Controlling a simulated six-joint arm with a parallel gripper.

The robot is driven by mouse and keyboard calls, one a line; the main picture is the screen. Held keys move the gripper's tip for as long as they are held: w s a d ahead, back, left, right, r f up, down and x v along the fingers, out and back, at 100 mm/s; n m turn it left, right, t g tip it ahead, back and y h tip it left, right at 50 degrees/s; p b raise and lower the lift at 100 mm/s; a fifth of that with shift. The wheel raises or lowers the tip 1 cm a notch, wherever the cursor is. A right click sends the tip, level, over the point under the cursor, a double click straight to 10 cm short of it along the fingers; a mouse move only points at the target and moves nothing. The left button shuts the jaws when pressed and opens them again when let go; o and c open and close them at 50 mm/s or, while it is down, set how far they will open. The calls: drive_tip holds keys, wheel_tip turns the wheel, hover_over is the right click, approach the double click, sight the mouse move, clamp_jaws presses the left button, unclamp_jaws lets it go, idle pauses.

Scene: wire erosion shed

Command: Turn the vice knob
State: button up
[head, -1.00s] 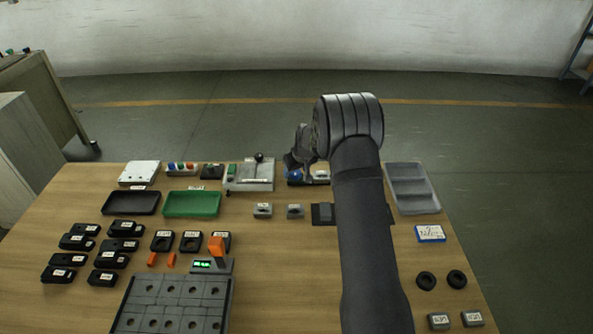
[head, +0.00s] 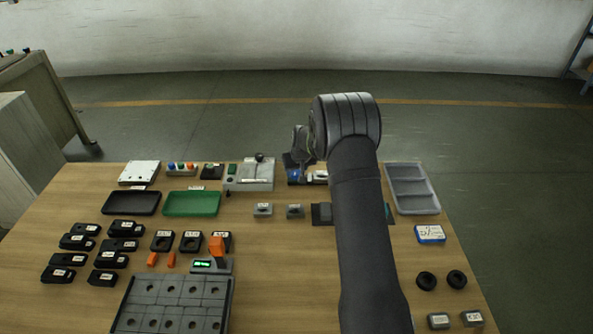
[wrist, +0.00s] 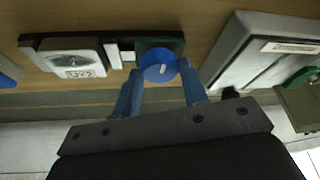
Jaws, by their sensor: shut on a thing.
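The vice knob (wrist: 158,66) is a blue round cap with a short white mark. It stands in front of a dark green block on a dark base in the wrist view. In the head view the blue knob (head: 294,175) shows small at the table's far edge, partly covered by my arm. My gripper (wrist: 160,75) has its two blue fingers closed on either side of the knob. On the same dark base, left of the knob, are small pale jaw pieces (wrist: 120,54) and a grey labelled block (wrist: 76,62).
A grey fixture with a black-knobbed lever (head: 250,176) stands close left of the vice. A grey compartment tray (head: 411,188) lies to the right. Green (head: 191,204) and black (head: 131,203) trays and several labelled blocks fill the left. My arm hides part of the table.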

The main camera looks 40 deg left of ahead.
drive_tip(key=m, duration=0.2)
drive_tip(key=m+t+h, duration=0.1)
drive_tip(key=m, duration=0.1)
drive_tip(key=shift+s+a, duration=0.15)
drive_tip(key=shift+s, duration=0.05)
drive_tip(key=m+t+h, duration=0.1)
drive_tip(key=m, duration=0.3)
drive_tip(key=shift+a, duration=0.1)
drive_tip(key=m+h, duration=0.1)
drive_tip(key=m, duration=0.1)
drive_tip(key=m+h, duration=0.1)
drive_tip(key=m, duration=0.3)
drive_tip(key=shift+a+t+h, duration=0.25)
drive_tip(key=shift+t+h, duration=0.05)
drive_tip(key=shift+h, duration=0.1)
drive_tip(key=m+h, duration=0.1)
drive_tip(key=m, duration=0.2)
drive_tip(key=shift+a+m, duration=0.1)
drive_tip(key=shift+m, duration=0.3)
drive_tip(key=m+g+h, duration=0.1)
drive_tip(key=m, duration=0.2)
drive_tip(key=shift+a+m, duration=0.15)
drive_tip(key=shift+m, duration=0.25)
drive_tip(key=m+g+h, duration=0.1)
drive_tip(key=m, duration=0.2)
drive_tip(key=shift+w, duration=0.15)
drive_tip(key=shift+w+a+m+g+h, duration=0.1)
drive_tip(key=shift+m+g+h, duration=0.5)
drive_tip(key=shift+m, duration=1.3)
drive_tip(key=shift+g, duration=0.3)
